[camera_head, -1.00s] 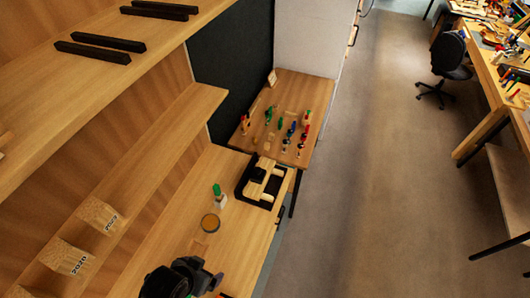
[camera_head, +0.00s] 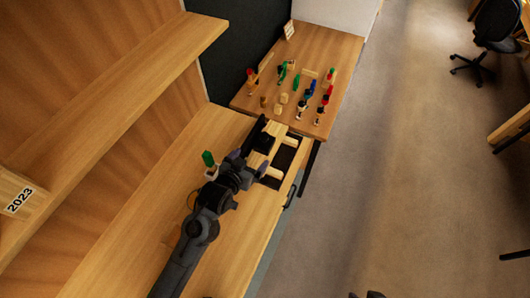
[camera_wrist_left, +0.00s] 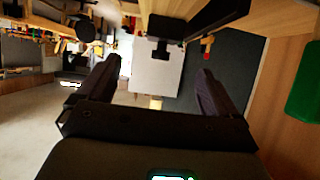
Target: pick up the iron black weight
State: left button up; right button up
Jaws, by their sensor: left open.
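A small black block (camera_head: 264,142), which looks like the iron black weight, sits at the wooden fixture with the black base at the far end of the bench. A black piece (camera_wrist_left: 165,27) at the top of the left wrist view, between the fingers' directions, seems to be the same thing. My left gripper (camera_head: 247,168) is open and empty, just short of the fixture on its near side. In the left wrist view its two fingers (camera_wrist_left: 158,72) are spread wide with nothing between them. The arm hides part of the fixture and bench.
A green-topped piece (camera_head: 209,159) stands close beside my left wrist; green also fills the right edge of the left wrist view (camera_wrist_left: 303,80). A shelf (camera_head: 130,110) runs along the left. A side table (camera_head: 330,60) beyond holds several small coloured tools.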

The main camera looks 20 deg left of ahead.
aim_at(264, 141)
pick_arm(q)
jog(key=shift+w+d+f+t+b, duration=0.1)
jog(key=shift+w+f+t+b, duration=0.3)
jog(key=shift+w+f+b, duration=0.5)
jog(key=shift+w, duration=0.45)
jog(key=x, duration=0.5)
jog(key=shift+w+r, duration=0.1)
jog(key=shift+w, duration=0.05)
jog(key=shift+w+f, duration=0.35)
jog(key=shift+w, duration=0.05)
jog(key=shift+b+x, duration=0.4)
jog(key=shift+x, duration=1.7)
jog(key=shift+s+a+f, duration=0.1)
jog(key=shift+a, duration=0.1)
pick_arm(e)
jog(key=x, duration=0.3)
jog(key=shift+s+f, duration=0.3)
jog(key=shift+f, duration=0.15)
pick_arm(q)
jog(key=shift+c, duration=0.2)
grip_shut()
jog(key=shift+r, duration=0.25)
